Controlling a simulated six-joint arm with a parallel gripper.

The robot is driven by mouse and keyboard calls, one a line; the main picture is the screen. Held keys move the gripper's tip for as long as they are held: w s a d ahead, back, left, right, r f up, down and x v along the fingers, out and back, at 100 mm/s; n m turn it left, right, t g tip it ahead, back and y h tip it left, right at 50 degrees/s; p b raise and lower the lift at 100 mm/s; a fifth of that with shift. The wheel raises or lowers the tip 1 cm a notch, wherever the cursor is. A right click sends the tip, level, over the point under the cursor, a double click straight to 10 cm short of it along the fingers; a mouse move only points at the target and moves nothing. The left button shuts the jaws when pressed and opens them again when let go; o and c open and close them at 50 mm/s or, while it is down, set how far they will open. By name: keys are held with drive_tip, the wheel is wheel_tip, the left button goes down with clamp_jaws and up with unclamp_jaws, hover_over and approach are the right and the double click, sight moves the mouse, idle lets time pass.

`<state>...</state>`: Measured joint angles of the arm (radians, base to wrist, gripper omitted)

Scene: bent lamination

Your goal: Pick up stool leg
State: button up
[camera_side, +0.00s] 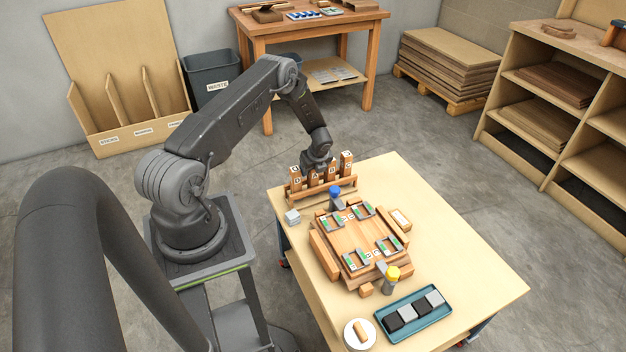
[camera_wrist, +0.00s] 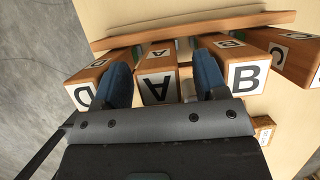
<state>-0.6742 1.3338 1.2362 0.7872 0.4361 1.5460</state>
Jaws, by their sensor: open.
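Several wooden stool legs with lettered labels stand in a wooden rack (camera_side: 322,193) at the far end of the table. In the wrist view they read D (camera_wrist: 92,82), A (camera_wrist: 157,76), B (camera_wrist: 240,70) and C (camera_wrist: 296,52). My gripper (camera_wrist: 161,82) is open, with one blue finger on each side of leg A. A gap shows beside the leg; I cannot tell if either finger touches it. In the side view my gripper (camera_side: 318,166) is low over the rack and partly hides the legs.
A wooden stool assembly (camera_side: 352,240) with metal brackets sits mid-table, with blue-topped (camera_side: 336,197) and yellow-topped (camera_side: 390,277) items beside it. A teal tray (camera_side: 445,317) and white dish (camera_side: 359,346) stand at the near end. The table's right side is clear.

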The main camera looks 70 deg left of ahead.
drive_tip(key=shift+a+f, duration=0.1)
drive_tip(key=c, duration=1.1)
